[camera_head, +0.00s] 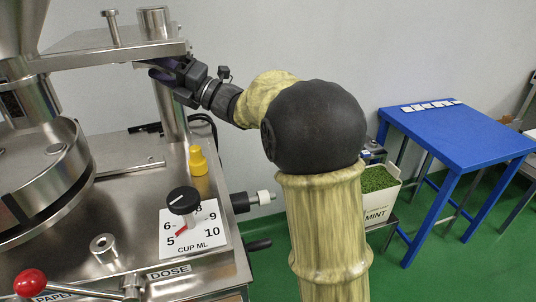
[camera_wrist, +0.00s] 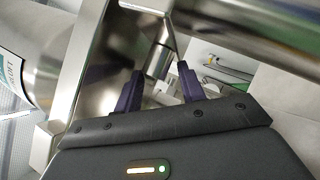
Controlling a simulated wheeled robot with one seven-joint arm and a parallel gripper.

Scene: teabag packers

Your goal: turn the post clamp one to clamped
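A thick steel post (camera_head: 168,112) rises from the machine top into a steel arm plate (camera_head: 115,47) in the head view. My gripper (camera_head: 160,72) is beside the post, just under the plate's right end. In the wrist view my gripper's two dark purple fingers (camera_wrist: 160,72) stand apart. A short steel cylinder (camera_wrist: 158,62), possibly the clamp's handle, shows between the fingertips, with gaps on both sides. I cannot tell whether it lies between them or just beyond. The clamp is not clearly seen in the head view, and its setting cannot be told.
On the machine top are a yellow knob (camera_head: 197,160), a black dial (camera_head: 184,200) over a CUP ML scale and a red ball lever (camera_head: 30,282). A steel bolt (camera_head: 112,27) stands on the plate. A MINT box (camera_head: 378,205) and a blue table (camera_head: 460,135) are at right.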

